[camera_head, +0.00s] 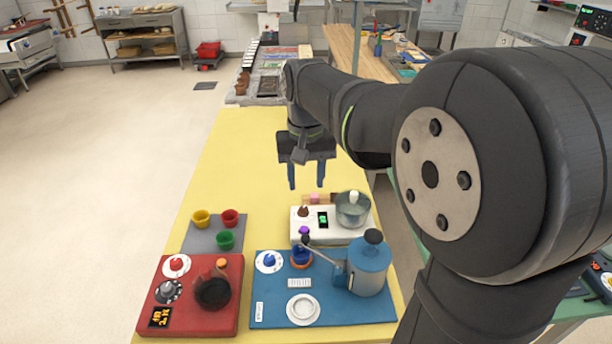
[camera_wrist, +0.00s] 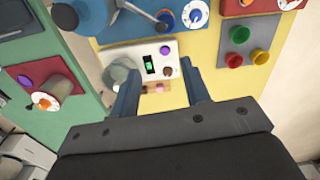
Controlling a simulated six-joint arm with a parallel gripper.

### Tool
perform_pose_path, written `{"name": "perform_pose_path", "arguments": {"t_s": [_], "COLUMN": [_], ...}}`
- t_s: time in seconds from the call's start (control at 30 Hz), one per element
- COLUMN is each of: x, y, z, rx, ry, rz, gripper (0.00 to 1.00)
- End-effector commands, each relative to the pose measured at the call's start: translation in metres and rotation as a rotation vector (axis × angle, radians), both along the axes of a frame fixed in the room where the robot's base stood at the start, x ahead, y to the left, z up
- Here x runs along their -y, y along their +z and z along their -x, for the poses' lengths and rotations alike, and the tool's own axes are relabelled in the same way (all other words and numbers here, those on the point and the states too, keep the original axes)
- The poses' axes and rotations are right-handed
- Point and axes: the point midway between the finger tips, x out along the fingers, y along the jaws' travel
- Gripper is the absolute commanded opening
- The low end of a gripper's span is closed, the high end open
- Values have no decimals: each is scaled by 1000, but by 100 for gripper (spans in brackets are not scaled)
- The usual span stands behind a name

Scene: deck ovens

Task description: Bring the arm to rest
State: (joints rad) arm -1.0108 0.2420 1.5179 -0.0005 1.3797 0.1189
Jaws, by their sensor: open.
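My gripper (camera_head: 306,175) hangs from my dark arm above the yellow table (camera_head: 238,150), with its two blue fingers pointing down and apart. Nothing shows between the fingers. In the wrist view my gripper (camera_wrist: 160,95) is also open and empty, and the white machine (camera_wrist: 148,60) shows beyond the fingertips. In the head view the white machine (camera_head: 305,230) with a green display and a clear glass bowl (camera_head: 352,210) stands just in front of the gripper. My arm hides part of the right side in the head view.
A blue mat (camera_head: 270,312) carries a blue kettle (camera_head: 368,268) and a white saucer (camera_head: 303,309). A red unit (camera_head: 220,325) stands left of it. Yellow (camera_head: 201,218), red (camera_head: 230,218) and green (camera_head: 225,240) cups sit on a grey mat (camera_head: 200,240). The table's middle is clear.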

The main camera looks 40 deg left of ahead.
Motion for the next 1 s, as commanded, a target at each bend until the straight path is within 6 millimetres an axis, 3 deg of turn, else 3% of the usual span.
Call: {"name": "perform_pose_path", "arguments": {"t_s": [0.67, 0.83, 1.0], "x": [0, 0, 1], "y": [-2, -20, -53], "z": [0, 0, 1], "rx": [-1, -3, -4], "ry": [0, 0, 0], "rz": [2, 3, 6], "gripper": [43, 43, 43]}}
